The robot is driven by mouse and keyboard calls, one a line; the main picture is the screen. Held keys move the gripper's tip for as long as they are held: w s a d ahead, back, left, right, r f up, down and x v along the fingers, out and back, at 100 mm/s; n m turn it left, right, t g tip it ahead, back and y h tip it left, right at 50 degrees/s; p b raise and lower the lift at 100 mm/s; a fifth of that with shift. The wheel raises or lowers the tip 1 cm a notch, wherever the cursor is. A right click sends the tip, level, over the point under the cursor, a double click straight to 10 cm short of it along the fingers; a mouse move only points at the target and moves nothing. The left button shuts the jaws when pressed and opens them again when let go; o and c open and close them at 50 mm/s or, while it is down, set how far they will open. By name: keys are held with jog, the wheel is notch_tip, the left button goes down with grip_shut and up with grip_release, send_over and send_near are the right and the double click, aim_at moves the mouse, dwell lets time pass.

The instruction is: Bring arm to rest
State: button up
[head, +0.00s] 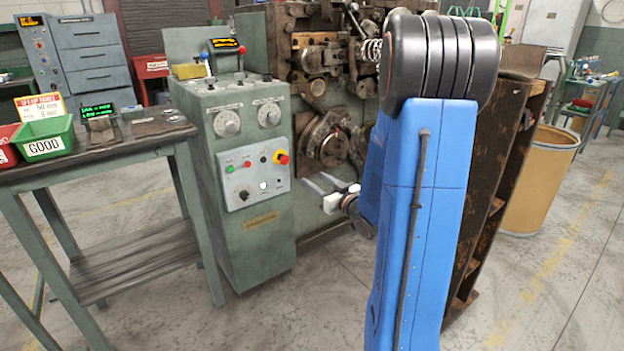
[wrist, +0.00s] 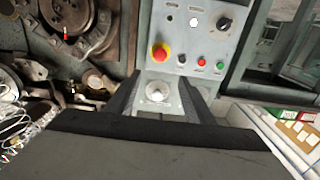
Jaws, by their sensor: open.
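My blue arm (head: 425,190) rises in front of the spring coiler (head: 325,60) and hides part of it in the head view. My gripper (head: 314,181) shows low beside the arm, in front of the coiler and right of its control panel. Its fingers are apart with nothing between them. In the wrist view, my gripper (wrist: 157,98) has its two dark fingers spread, with a pale knob visible between them farther off. The control panel (wrist: 188,50) with a red-and-yellow button (wrist: 160,53) appears beyond the fingers. I cannot tell the exact gap to the machine.
A green workbench (head: 100,155) stands at left with a green GOOD bin (head: 45,140). The green control cabinet (head: 240,195) stands beside it. A rusty shelf (head: 490,190) is close behind my arm at right, with a tan drum (head: 540,180) beyond. Floor at far right is clear.

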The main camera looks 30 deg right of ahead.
jog(key=shift+s, duration=0.1)
dwell(0.5)
jog(key=s+a+g, duration=0.4)
jog(key=s+a, duration=0.3)
jog(key=s, duration=0.4)
jog(key=s+a+r+g, duration=0.1)
jog(key=s+a+g, duration=0.3)
jog(key=s+a, duration=0.4)
jog(key=s+a+r+g, duration=0.1)
jog(key=s+a+g, duration=0.4)
jog(key=s, duration=0.9)
jog(key=a, duration=0.2)
jog(key=shift+a+r+h, duration=0.2)
jog(key=shift+a+h, duration=0.1)
jog(key=shift+a, duration=0.1)
